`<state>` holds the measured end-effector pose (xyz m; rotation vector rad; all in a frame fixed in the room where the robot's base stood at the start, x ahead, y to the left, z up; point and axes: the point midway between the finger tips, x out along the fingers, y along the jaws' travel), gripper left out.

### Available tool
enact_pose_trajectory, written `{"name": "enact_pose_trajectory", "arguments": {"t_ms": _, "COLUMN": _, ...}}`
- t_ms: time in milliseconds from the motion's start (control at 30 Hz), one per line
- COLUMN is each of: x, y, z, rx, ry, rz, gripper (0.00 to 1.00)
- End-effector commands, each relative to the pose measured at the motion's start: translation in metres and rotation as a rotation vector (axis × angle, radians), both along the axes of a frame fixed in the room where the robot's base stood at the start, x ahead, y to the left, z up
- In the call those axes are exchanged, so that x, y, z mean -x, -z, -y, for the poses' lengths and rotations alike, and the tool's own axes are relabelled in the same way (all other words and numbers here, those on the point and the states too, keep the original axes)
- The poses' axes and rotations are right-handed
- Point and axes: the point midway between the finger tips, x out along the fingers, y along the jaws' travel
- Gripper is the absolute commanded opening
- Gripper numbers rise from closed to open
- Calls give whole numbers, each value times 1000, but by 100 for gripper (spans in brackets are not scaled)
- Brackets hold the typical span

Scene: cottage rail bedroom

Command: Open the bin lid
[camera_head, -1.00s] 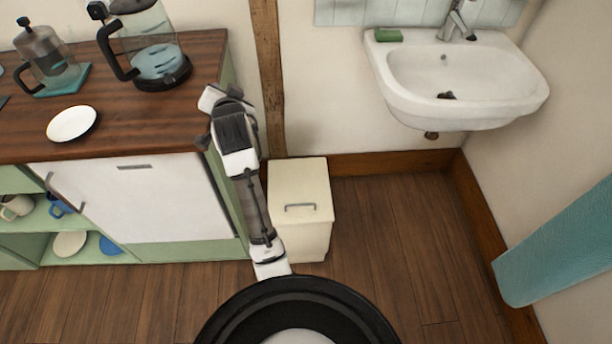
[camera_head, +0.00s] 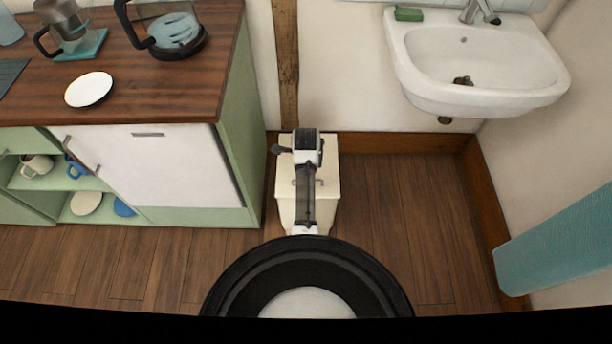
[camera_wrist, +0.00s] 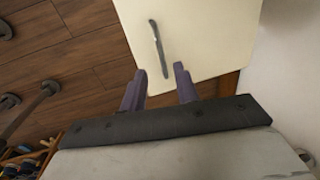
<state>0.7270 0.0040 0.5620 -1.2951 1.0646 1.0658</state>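The cream bin (camera_head: 288,212) stands on the floor against the wall, to the right of the cabinet. Its lid (camera_head: 329,165) is shut. In the head view my arm covers the middle of the lid and most of the handle. In the wrist view the pale lid (camera_wrist: 215,35) fills the upper middle, with its dark bar handle (camera_wrist: 158,48) running lengthwise. My gripper (camera_wrist: 158,72) is open, its two purple fingers apart and nothing held. The handle's near end lies between the fingertips in the picture; I cannot tell the gap in depth.
The green cabinet (camera_head: 236,150) with a wooden worktop (camera_head: 150,90) stands close left of the bin. A white sink (camera_head: 480,90) is on the wall at right. A teal cloth-like object (camera_head: 560,240) is at far right. The floor (camera_head: 400,220) right of the bin is clear.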

Motion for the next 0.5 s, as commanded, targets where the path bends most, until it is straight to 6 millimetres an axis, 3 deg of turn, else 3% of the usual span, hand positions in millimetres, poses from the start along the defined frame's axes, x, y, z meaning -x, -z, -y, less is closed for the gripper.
{"name": "enact_pose_trajectory", "arguments": {"t_ms": 200, "x": -8, "y": 41, "z": 0, "rx": 0, "ry": -1, "rz": -2, "gripper": 31}}
{"name": "enact_pose_trajectory", "arguments": {"t_ms": 500, "x": -13, "y": 63, "z": -1, "rx": 0, "ry": -2, "rz": 2, "gripper": 31}}
